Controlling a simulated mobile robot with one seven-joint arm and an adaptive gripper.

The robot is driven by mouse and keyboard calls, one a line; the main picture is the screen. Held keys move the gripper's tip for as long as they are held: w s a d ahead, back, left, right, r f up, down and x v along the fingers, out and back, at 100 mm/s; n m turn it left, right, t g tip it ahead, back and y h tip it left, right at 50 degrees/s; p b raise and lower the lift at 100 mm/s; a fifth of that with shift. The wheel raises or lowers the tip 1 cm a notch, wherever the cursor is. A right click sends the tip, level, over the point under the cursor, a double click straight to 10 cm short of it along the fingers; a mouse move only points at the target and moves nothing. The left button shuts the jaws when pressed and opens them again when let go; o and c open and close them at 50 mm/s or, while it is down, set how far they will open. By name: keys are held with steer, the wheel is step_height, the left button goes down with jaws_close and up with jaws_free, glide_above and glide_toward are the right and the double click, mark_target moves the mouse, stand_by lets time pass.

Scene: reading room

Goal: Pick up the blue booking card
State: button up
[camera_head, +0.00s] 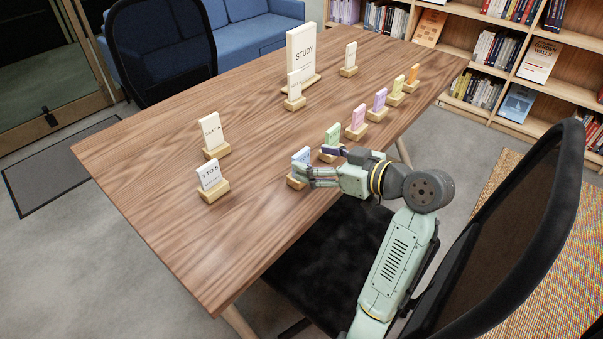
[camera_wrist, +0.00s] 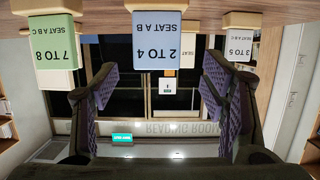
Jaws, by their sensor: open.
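The blue booking card (camera_head: 301,156) stands upright in a wooden block near the table's front edge, partly hidden by my gripper (camera_head: 316,164). There my gripper (camera_wrist: 158,82) is open, with one purple-padded finger on each side of the card's line. I see no contact with the card. I cannot tell exactly how far the fingertips reach along its sides.
A green card (camera_head: 333,134) stands close beside my gripper, and a white "3 TO 5" card (camera_head: 209,175) stands to the left. Pink (camera_head: 358,118), purple (camera_head: 380,99), yellow and orange cards run toward the far right. A black chair (camera_head: 520,230) is near my arm.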

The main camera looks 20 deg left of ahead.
mark_target(303, 156)
steer(key=p+x, duration=0.1)
steer(key=x, duration=0.4)
steer(key=shift+w+p, duration=0.2)
steer(key=shift+p, duration=0.15)
steer(key=shift+c, duration=0.2)
jaws_close()
